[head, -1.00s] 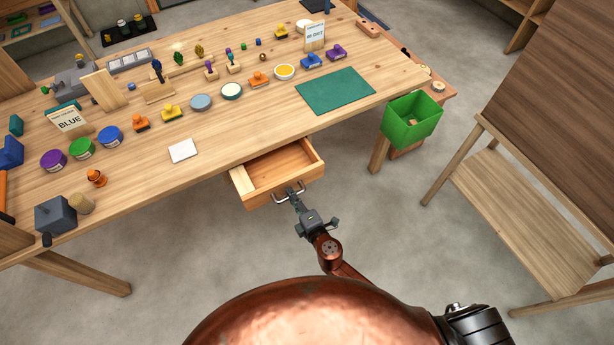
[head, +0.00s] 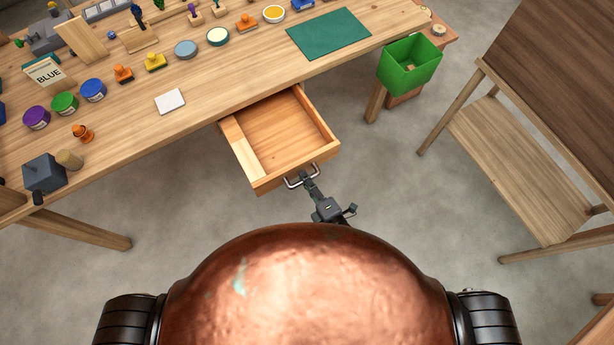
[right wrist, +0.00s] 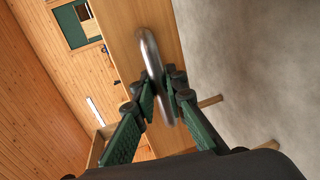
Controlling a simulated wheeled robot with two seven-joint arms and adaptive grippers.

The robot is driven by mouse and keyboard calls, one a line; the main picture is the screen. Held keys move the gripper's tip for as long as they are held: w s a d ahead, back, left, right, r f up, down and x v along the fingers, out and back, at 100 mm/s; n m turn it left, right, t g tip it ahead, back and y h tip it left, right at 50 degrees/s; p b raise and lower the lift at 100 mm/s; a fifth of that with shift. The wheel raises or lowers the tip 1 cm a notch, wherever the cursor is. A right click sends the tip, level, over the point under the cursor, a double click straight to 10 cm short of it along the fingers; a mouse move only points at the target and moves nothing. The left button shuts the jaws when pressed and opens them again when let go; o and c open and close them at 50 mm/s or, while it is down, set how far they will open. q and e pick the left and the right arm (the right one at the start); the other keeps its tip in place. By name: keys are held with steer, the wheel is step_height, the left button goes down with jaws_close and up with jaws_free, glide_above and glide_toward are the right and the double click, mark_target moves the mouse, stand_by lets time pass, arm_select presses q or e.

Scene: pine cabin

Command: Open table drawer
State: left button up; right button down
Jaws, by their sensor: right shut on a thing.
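The table drawer (head: 285,133) stands out from under the front edge of the wooden table (head: 215,110). Its inside shows, with a lighter strip along the left side and a bare floor. A metal bar handle (head: 293,183) is on its front. My right gripper (head: 309,180) is shut on the handle. In the right wrist view the curved handle (right wrist: 148,62) passes between the green-padded fingers of the right gripper (right wrist: 166,105), with the drawer front behind it. My left gripper is not in view.
A green bin (head: 409,66) is beside the table's right end. A wooden shelf stand (head: 520,165) is at the right. Stamps, ink pads, a white card (head: 170,101) and a green mat (head: 329,33) lie on the tabletop. Grey floor is clear around the drawer.

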steer(key=shift+s+f, duration=0.1)
steer(key=c, duration=2)
jaws_free()
steer(key=shift+o, duration=0.2)
steer(key=v, duration=1.2)
